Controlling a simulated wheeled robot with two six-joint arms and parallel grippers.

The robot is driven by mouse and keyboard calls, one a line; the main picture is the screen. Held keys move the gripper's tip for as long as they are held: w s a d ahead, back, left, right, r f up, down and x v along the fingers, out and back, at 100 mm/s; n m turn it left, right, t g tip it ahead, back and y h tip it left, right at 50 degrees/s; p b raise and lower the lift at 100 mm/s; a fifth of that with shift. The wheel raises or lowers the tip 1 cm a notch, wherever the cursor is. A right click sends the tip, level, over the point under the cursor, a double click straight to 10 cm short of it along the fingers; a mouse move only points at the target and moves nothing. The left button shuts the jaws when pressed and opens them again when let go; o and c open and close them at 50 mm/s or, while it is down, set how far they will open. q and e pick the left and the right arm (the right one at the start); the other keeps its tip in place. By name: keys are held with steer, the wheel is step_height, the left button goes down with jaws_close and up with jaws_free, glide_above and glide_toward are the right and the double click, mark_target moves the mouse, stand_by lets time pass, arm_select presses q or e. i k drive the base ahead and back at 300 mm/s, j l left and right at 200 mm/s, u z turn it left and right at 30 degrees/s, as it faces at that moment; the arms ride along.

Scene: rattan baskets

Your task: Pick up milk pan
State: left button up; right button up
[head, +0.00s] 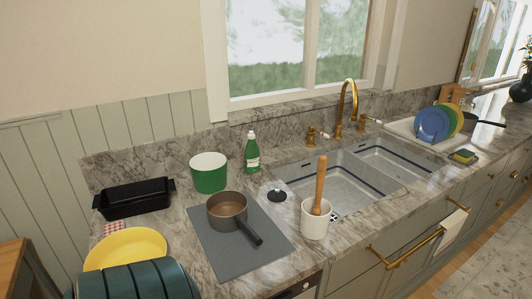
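Neither of my grippers shows in the head view.
A green-and-white pot (209,178) and a green bottle (252,152) stand behind the pan. A yellow plate (125,247), black dish (134,198) and dark teal ribbed object (140,283) are left.

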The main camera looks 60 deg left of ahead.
mark_target(227, 211)
steer(key=u, duration=2.05)
steer(key=k+l+z, duration=0.1)
steer(key=l, duration=0.25)
steer(key=k+l+z, duration=0.1)
steer(key=k+l, duration=0.2)
steer(key=k+l+z, duration=0.1)
steer(key=l, duration=0.3)
